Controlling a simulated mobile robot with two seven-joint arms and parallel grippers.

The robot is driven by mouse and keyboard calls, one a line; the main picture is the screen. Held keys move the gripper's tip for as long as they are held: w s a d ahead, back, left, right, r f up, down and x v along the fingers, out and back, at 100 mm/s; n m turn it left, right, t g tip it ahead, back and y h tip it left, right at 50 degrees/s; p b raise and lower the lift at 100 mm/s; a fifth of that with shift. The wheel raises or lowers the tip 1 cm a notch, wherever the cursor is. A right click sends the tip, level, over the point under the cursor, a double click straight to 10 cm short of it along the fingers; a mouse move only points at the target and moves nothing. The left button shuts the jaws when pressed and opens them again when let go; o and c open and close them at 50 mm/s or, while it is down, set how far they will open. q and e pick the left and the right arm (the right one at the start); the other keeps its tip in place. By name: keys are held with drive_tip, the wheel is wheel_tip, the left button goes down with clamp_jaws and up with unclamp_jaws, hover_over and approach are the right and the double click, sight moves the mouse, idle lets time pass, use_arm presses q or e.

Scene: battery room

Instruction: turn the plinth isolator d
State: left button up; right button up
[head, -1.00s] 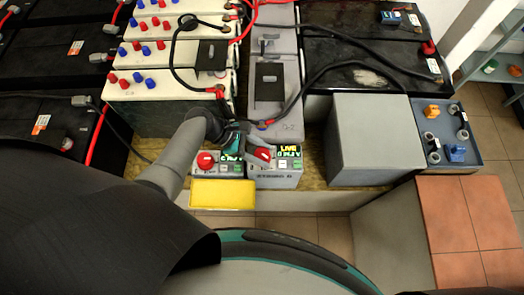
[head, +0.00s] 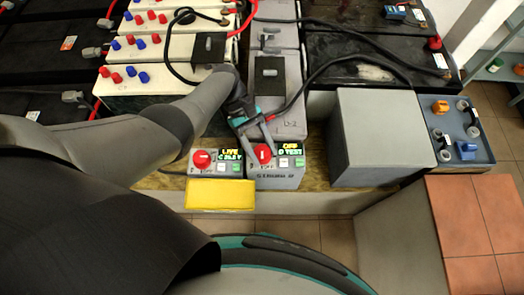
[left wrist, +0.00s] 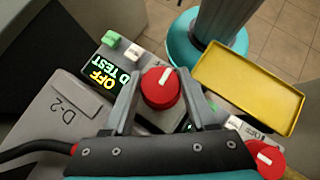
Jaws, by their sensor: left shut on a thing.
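Isolator D is a grey box at the front of the plinth, with a round red knob (head: 263,154) bearing a white mark. Its display (head: 291,147) reads OFF and D TEST; it also shows in the left wrist view (left wrist: 104,79). My left gripper (head: 262,146) reaches down from behind, its two fingers on either side of this knob. In the left wrist view the fingers (left wrist: 163,100) are closed on the knob (left wrist: 162,88). My right gripper is not in view.
A neighbouring isolator with a red knob (head: 201,159) and a display reading LIVE stands just left. A yellow tray (head: 220,194) sits in front. A large grey box (head: 380,137) stands to the right. Black cables (head: 330,68) run over the batteries behind.

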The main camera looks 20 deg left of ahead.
use_arm(q)
drive_tip(key=shift+s+f+m+g, duration=0.1)
drive_tip(key=shift+m+g, duration=0.2)
drive_tip(key=shift+m, duration=0.2)
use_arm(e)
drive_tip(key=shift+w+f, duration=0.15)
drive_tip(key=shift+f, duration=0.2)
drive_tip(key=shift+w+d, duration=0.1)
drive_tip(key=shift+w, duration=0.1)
use_arm(q)
drive_tip(key=o, duration=1.1)
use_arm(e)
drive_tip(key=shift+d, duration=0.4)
use_arm(q)
drive_tip(key=v, duration=1)
drive_tip(key=b+v, duration=0.1)
drive_tip(key=v, duration=0.4)
drive_tip(key=shift+d+r, duration=0.2)
drive_tip(key=shift+r, duration=0.05)
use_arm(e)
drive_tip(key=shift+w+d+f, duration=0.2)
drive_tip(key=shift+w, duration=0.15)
